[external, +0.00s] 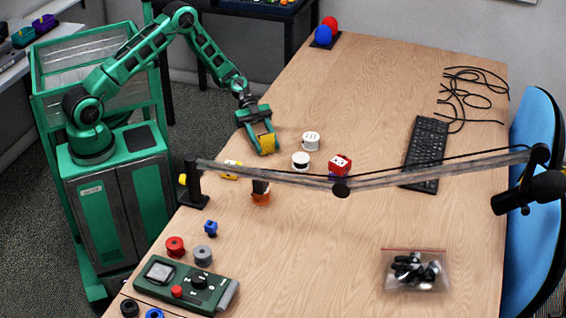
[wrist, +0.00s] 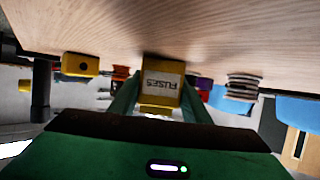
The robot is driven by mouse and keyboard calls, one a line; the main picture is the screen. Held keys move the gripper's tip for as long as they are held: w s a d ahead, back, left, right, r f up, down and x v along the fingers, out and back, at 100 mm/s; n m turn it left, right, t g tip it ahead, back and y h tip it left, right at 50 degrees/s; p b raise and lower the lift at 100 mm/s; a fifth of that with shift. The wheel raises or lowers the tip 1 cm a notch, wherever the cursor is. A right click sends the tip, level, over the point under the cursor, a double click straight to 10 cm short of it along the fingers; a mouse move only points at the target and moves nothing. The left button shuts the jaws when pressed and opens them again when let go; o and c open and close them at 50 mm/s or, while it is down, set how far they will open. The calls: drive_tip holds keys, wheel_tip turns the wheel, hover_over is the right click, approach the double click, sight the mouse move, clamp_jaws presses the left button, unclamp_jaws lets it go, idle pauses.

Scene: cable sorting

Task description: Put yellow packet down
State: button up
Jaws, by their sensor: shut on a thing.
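The yellow packet (external: 266,142) is between the fingers of my gripper (external: 262,146), near the left edge of the wooden table (external: 330,235). In the wrist view, the packet (wrist: 162,84) shows a white label reading "FUSES". The green fingers of my gripper (wrist: 155,100) press on both its sides, so the gripper is shut on it. The packet is close to the tabletop; I cannot tell whether it touches.
A yellow block (external: 231,170) and an orange-brown item (external: 261,194) lie nearer. A microphone boom (external: 430,172) crosses above the table. The table's far middle is clear.

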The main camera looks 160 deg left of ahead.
sight(262, 135)
drive_tip(key=o, duration=1)
drive_tip(key=shift+f, duration=0.1)
drive_tip(key=v, duration=0.3)
drive_tip(key=shift+s, duration=0.15)
drive_tip(key=shift+a+r, duration=0.2)
drive_tip(key=shift+r, duration=3.4)
